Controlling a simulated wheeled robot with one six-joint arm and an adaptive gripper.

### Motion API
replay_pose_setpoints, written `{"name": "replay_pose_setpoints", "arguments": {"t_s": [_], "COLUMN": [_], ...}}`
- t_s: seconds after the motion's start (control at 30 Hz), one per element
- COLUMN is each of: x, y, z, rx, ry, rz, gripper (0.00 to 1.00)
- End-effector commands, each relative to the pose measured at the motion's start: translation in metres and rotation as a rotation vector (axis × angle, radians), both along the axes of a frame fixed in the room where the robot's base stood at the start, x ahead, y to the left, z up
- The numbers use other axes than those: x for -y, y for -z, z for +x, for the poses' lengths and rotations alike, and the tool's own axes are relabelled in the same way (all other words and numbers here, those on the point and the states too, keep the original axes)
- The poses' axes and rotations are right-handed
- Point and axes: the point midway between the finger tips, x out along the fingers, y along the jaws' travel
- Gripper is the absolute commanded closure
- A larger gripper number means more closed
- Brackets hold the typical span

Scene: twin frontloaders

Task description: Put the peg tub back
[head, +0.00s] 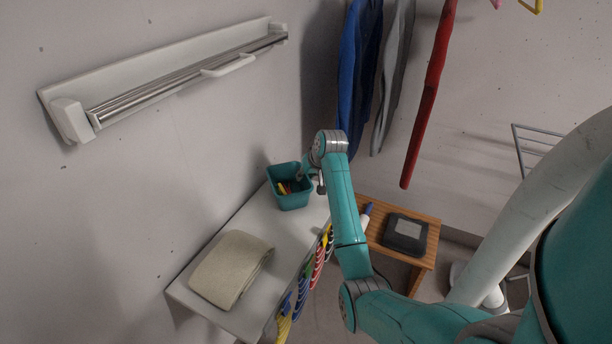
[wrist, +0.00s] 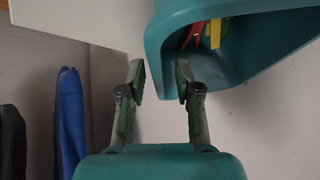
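The peg tub (head: 290,201) is a teal open-topped tub with red and yellow pegs in it. In the head view it is at the back end of the white shelf, against the wall. It also fills the upper right of the wrist view (wrist: 255,62). My gripper (head: 306,176) is at the tub's right side, near its rim. In the wrist view its two fingers (wrist: 160,80) stand apart with a gap between them. The right finger overlaps the tub's edge; I cannot tell whether it touches. Most of the tub's underside is hidden.
The white shelf (head: 225,262) bears a folded beige towel (head: 231,268) at its front end. A wooden stool (head: 420,262) with a dark device (head: 405,234) stands to the right. Blue (head: 360,70), grey and red garments hang behind. A wall rack (head: 180,85) is above left.

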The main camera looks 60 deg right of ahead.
Motion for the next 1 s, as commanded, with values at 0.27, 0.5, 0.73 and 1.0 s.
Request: {"name": "replay_pose_setpoints", "arguments": {"t_s": [0.27,0.5,0.73,1.0], "x": [-0.002,-0.011,-0.021,-0.028], "y": [-0.009,-0.045,-0.081,-0.1], "z": [-0.004,-0.025,-0.046,-0.058], "rx": [0.002,0.003,0.002,0.0], "ry": [0.001,0.0,0.0,0.0], "rz": [-0.002,-0.004,-0.002,0.0], "gripper": [0.67,0.67,0.67,0.67]}}
